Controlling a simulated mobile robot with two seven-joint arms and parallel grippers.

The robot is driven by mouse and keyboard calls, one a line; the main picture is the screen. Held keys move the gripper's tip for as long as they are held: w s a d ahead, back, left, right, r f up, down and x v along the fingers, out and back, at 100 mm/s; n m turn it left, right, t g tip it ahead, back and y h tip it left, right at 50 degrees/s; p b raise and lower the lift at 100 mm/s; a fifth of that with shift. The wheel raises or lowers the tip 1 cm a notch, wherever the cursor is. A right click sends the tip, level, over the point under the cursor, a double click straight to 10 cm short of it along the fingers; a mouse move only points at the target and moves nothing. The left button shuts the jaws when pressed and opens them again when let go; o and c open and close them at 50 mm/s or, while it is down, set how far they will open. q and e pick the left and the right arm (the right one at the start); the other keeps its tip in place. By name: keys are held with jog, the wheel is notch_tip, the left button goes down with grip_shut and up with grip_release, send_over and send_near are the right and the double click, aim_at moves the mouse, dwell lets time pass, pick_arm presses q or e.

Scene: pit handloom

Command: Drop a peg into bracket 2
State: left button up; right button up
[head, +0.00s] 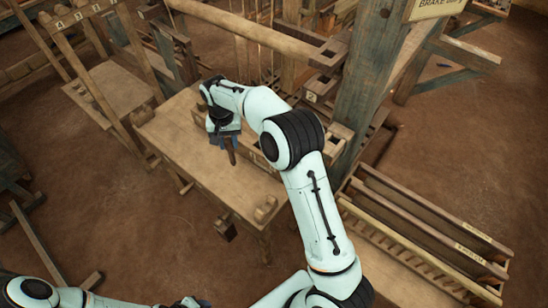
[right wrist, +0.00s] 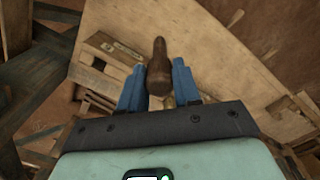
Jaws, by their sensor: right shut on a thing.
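My right gripper (head: 226,141) is shut on a dark brown wooden peg (head: 232,157) above the light wooden bench. In the right wrist view the peg (right wrist: 159,62) stands out between the two blue fingers (right wrist: 158,85), its rounded end pointing away from the wrist. A wooden bracket marked 2 (head: 312,97) is on the loom frame beside the thick post, to the right of the gripper and apart from the peg. The inside of that bracket is hard to make out.
A thick blue-grey post (head: 365,75) stands right of bracket 2. A slatted wooden rack (head: 425,225) is at the right. Bare floor (head: 150,245) lies at the front left.

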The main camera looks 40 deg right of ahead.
jog(key=w+d+f+m, duration=0.2)
jog(key=w+d+m, duration=0.1)
jog(key=w+m, duration=0.3)
jog(key=shift+w+d+f+m, duration=0.2)
jog(key=shift+w+m, duration=0.1)
jog(key=shift+w, duration=0.55)
jog(key=s+d, duration=1.2)
jog(key=d, duration=0.2)
notch_tip(320, 180, down, 12)
jog(key=shift+w+a+r, duration=0.15)
jog(key=shift+w+r, duration=0.05)
jog(key=shift+s+f, duration=0.1)
jog(key=shift+f, duration=0.1)
jog(key=o, duration=1)
